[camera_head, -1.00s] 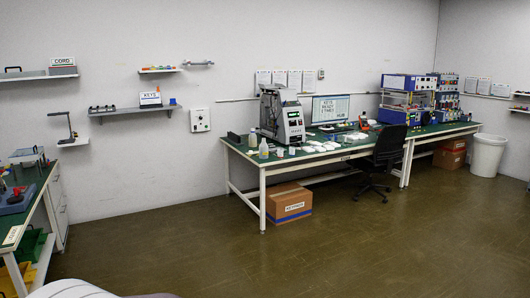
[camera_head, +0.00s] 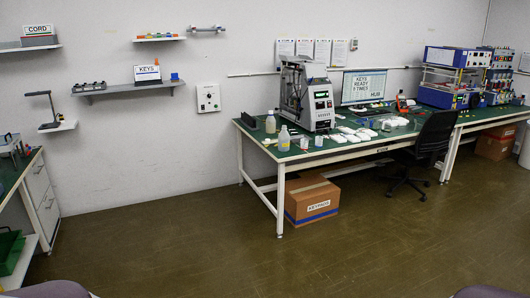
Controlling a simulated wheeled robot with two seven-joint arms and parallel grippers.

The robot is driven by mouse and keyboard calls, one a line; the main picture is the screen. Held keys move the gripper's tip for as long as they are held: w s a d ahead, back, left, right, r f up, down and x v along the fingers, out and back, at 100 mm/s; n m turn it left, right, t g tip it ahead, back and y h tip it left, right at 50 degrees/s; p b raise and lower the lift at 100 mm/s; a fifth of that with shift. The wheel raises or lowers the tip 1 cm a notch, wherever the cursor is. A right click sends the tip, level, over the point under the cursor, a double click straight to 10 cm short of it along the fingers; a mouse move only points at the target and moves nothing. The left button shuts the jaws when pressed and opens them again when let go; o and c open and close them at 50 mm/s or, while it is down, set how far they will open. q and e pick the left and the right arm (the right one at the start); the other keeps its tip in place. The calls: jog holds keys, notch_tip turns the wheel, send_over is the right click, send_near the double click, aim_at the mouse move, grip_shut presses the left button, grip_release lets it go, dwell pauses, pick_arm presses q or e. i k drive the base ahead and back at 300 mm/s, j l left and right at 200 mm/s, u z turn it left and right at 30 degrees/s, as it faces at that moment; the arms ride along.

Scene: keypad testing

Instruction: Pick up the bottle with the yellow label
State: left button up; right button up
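Two small bottles stand upright near the left end of the green-topped workbench (camera_head: 258,134). The front one is a whitish bottle (camera_head: 284,140) with a yellowish patch low on it, possibly the yellow label. The other, a pale beige bottle (camera_head: 270,124), stands just behind it to the left. Both are too small to read their labels. Neither of my grippers is in view, and nothing is touching the bottles.
A grey test machine (camera_head: 321,108) stands right of the bottles, with white parts (camera_head: 350,134) spread along the bench. A cardboard box (camera_head: 312,200) sits underneath and a black chair (camera_head: 432,140) stands at its front. Open floor (camera_head: 200,250) lies before the bench.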

aim_at(284, 137)
jog(key=i, duration=3.4)
jog(key=i+z, duration=0.25)
jog(key=i, duration=0.2)
jog(key=i+j+z, duration=0.2)
jog(key=i, duration=0.2)
jog(key=i+j+z, duration=0.25)
jog(key=i, duration=0.2)
jog(key=i+j+z, duration=0.2)
jog(key=i, duration=0.2)
